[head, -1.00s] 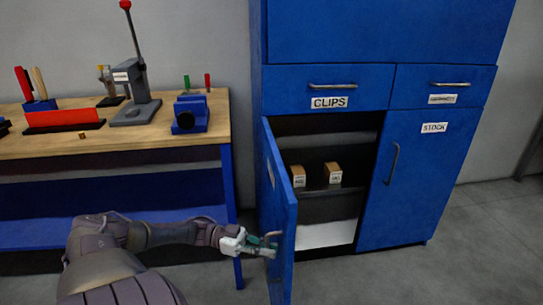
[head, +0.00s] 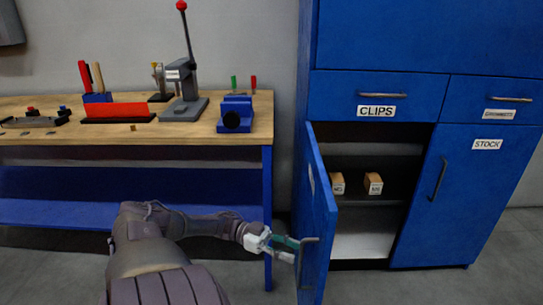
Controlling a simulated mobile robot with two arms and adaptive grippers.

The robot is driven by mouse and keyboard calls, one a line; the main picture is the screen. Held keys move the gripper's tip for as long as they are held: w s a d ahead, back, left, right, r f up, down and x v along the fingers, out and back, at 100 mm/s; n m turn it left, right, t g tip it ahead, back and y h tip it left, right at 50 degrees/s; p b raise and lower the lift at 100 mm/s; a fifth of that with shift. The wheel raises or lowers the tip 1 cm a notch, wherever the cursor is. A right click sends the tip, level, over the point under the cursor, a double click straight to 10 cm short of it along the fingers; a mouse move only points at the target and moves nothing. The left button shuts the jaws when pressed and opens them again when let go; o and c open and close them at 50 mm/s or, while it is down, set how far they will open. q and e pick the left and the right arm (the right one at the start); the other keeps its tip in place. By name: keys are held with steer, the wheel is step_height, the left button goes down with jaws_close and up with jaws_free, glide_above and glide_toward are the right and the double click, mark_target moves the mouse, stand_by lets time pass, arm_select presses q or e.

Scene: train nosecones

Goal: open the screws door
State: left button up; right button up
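The left door (head: 316,222) of the blue cabinet (head: 376,84) stands swung wide open toward me; a label on its face is too oblique to read. Its handle (head: 309,240) shows near the door's free edge. My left gripper (head: 292,250) is at the handle, with its fingers spread to either side of it or close by; I cannot tell whether they touch it. Inside the opening, two small labelled boxes, one on the left (head: 337,183) and one on the right (head: 373,183), sit on a dark shelf. My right gripper is not in view.
A workbench (head: 190,137) with a press (head: 187,85), a blue vise (head: 236,115) and tools stands at left. Grey floor is open in front.

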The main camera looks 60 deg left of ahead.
arm_select(q)
steer(key=v, duration=0.8)
steer(key=shift+a, duration=0.15)
steer(key=shift+s, duration=0.2)
